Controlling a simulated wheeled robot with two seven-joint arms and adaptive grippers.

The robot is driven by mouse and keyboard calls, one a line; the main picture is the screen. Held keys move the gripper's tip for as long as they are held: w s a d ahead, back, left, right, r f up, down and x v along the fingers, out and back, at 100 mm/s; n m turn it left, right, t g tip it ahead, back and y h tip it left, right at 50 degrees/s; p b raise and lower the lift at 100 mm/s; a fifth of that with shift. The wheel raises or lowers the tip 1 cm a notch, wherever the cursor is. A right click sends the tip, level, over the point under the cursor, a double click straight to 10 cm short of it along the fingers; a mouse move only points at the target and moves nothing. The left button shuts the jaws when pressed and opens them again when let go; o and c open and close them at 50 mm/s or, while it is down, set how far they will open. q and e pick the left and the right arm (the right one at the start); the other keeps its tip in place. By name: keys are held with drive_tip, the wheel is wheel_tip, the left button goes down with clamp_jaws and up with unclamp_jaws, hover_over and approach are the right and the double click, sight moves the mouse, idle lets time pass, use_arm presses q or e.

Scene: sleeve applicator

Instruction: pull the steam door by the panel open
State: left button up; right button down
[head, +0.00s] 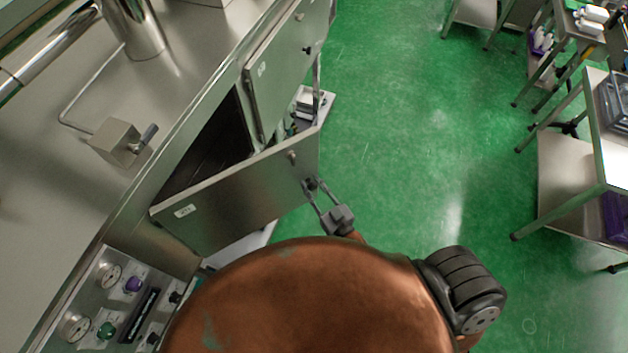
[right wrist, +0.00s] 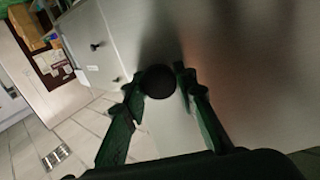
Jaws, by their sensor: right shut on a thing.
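The steam door (head: 240,195) is a flat steel door beside the control panel (head: 112,300). It stands swung out from the steel machine, with a dark opening behind it. My right gripper (head: 312,188) is at the door's outer edge, shut on its knob. In the right wrist view the round black knob (right wrist: 158,82) sits between the fingertips of my right gripper (right wrist: 160,88), against the steel door face (right wrist: 235,60). My left gripper is not in view.
A second steel door (head: 285,75) is further along the machine, also standing a little out. Steel carts (head: 570,170) stand on the right. The green floor (head: 420,150) between is clear. A floor drain (right wrist: 55,156) shows in the right wrist view.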

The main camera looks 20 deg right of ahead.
drive_tip(key=c, duration=1.6)
unclamp_jaws()
drive_tip(key=s+d, duration=0.1)
drive_tip(key=s, duration=1.1)
drive_tip(key=shift+d, duration=0.3)
drive_tip(key=shift+c, duration=0.4)
